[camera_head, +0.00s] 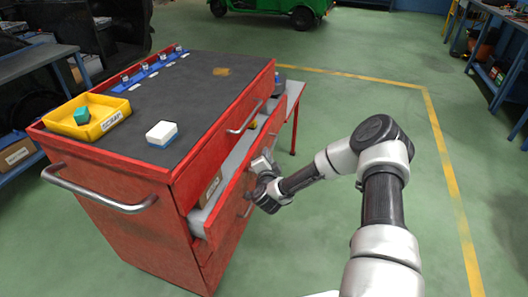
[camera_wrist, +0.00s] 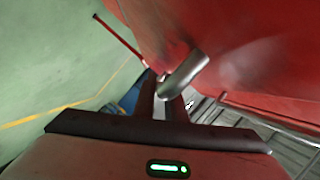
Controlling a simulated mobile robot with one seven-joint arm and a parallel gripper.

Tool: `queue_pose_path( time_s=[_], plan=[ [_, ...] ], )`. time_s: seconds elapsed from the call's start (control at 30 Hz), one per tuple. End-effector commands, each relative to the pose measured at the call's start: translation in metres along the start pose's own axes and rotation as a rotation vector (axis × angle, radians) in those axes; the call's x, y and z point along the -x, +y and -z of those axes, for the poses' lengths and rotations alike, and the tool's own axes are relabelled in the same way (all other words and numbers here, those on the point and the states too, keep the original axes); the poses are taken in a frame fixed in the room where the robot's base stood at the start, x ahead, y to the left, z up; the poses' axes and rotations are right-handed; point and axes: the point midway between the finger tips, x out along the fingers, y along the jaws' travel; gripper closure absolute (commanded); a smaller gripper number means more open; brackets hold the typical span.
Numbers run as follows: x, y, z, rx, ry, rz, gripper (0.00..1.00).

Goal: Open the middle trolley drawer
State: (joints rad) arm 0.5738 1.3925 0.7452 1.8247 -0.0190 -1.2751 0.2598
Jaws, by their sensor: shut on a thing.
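The red trolley (camera_head: 130,190) stands at the left with a dark top. Its middle drawer (camera_head: 215,222) is pulled partly out below the closed top drawer, and a strip of its grey inside shows. My gripper (camera_head: 262,178) is at the front of this drawer in the head view, and its fingertips are hard to make out there. In the wrist view my gripper (camera_wrist: 161,100) is shut on a grey metal handle (camera_wrist: 188,70) that stands out from the red drawer front (camera_wrist: 240,60).
A brown labelled box (camera_head: 211,188) lies inside the open drawer. A yellow tray (camera_head: 87,126) and a white-and-blue block (camera_head: 162,133) sit on the trolley top. Open green floor (camera_head: 330,230) lies to the right. A blue workbench (camera_head: 505,70) stands at the far right.

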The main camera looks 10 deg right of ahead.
Motion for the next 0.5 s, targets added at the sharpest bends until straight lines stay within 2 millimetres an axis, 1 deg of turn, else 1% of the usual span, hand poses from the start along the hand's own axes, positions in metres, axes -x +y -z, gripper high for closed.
queue_pose_path(
  time_s=[0.17, 0.5],
  plan=[
    [0.013, 0.015, 0.021, 0.003, 0.001, -0.002, 1.00],
    [0.043, 0.068, 0.090, 0.003, 0.003, -0.003, 1.00]
  ],
)
